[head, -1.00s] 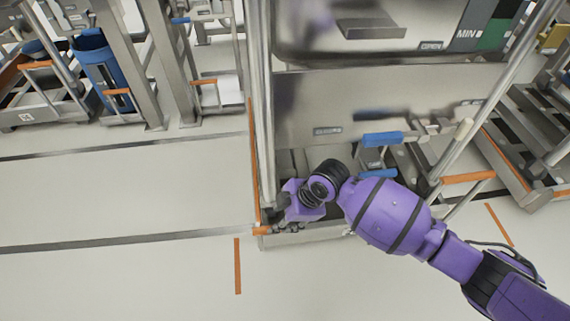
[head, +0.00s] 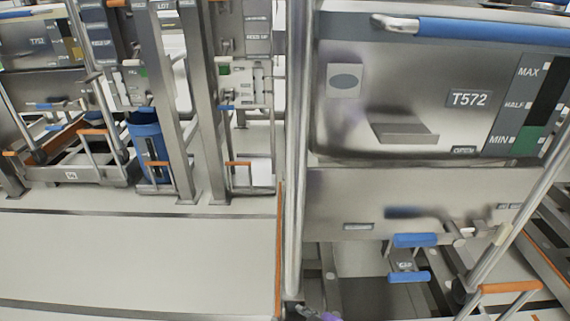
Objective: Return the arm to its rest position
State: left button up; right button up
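Only the tip of my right arm shows, at the bottom edge of the head view. A dark piece of my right gripper (head: 298,309) and a sliver of purple beside it are visible near the foot of the bin's left post. The rest of that arm is below the picture, and I cannot tell whether the fingers are open or shut, or whether they touch the post. My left arm and gripper are not in view.
A large steel bin marked T572 (head: 400,100) with a blue top handle (head: 490,31) stands right of centre. Blue pedals (head: 414,240) sit low beneath it. Other steel frames and a blue container (head: 148,140) stand at left. The pale floor (head: 130,255) at lower left is clear.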

jog(key=s+d+f+m+g+h, duration=0.1)
jog(key=s+d+f+m+h, duration=0.15)
jog(key=s+d, duration=0.7)
jog(key=s+d+f+m+h, duration=0.2)
jog(key=s+d+m, duration=0.15)
jog(key=s, duration=1.35)
jog(key=s+d+f+m+g+h, duration=0.1)
jog(key=s+d+f+m+h, duration=0.3)
jog(key=s, duration=0.9)
pick_arm(q)
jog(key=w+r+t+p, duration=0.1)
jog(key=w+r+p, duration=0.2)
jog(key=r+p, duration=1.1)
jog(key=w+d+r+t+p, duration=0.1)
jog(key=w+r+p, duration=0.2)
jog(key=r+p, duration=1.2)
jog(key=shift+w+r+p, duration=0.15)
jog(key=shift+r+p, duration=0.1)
jog(key=shift+p, duration=1)
pick_arm(e)
jog(key=w+r+t+y, duration=0.1)
jog(key=w+r, duration=0.2)
jog(key=r, duration=1.2)
jog(key=w+r+t+y, duration=0.1)
jog(key=w+r, duration=0.3)
jog(key=r, duration=1.1)
jog(key=shift+n, duration=0.3)
